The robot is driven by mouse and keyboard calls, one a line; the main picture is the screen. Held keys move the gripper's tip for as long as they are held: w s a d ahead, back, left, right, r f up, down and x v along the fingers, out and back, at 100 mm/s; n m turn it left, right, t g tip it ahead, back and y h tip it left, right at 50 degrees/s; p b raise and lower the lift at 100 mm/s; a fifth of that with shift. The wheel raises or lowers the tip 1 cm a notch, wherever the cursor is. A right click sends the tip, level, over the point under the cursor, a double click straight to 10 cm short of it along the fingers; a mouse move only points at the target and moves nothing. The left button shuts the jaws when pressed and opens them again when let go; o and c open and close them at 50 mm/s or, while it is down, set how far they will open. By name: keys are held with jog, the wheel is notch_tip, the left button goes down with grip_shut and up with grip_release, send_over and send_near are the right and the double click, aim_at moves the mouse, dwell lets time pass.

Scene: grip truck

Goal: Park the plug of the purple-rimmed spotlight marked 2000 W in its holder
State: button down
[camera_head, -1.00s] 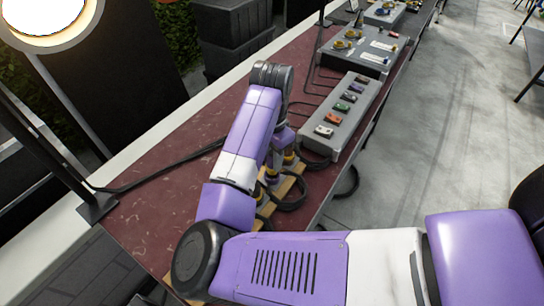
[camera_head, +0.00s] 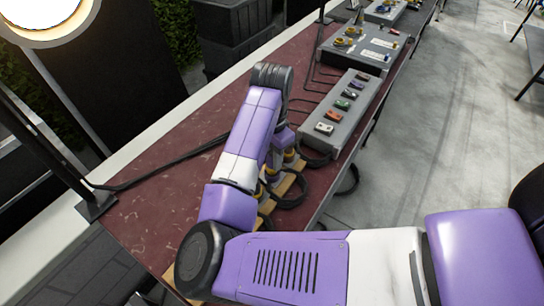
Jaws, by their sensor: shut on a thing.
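My gripper (camera_head: 286,160) points down over the near end of the table, partly hidden by my own forearm. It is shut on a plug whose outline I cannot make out. A wooden holder (camera_head: 290,183) lies just below it, with yellow-banded plugs and looped black cables at it; my arm covers much of it. I cannot tell whether the held plug touches the holder. A lit spotlight (camera_head: 45,12) is cut off at the top left. Its rim looks pale, and no purple rim or 2000 W marking is readable.
A dark red table (camera_head: 165,185) runs away to the upper right. A grey box with several coloured switches (camera_head: 340,112) stands beside my gripper, with grey connector boxes (camera_head: 365,45) farther off. Black cables cross the table. A black stand (camera_head: 95,205) is at the left edge.

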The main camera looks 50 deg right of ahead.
jog(key=shift+f+b, duration=0.55)
jog(key=shift+f, duration=0.4)
jog(key=c, duration=1)
grip_release()
jog(key=o, duration=0.3)
jog(key=shift+o, duration=0.2)
jog(key=shift+r, duration=0.15)
jog(key=shift+r+p, duration=2.25)
jog(key=shift+r, duration=0.1)
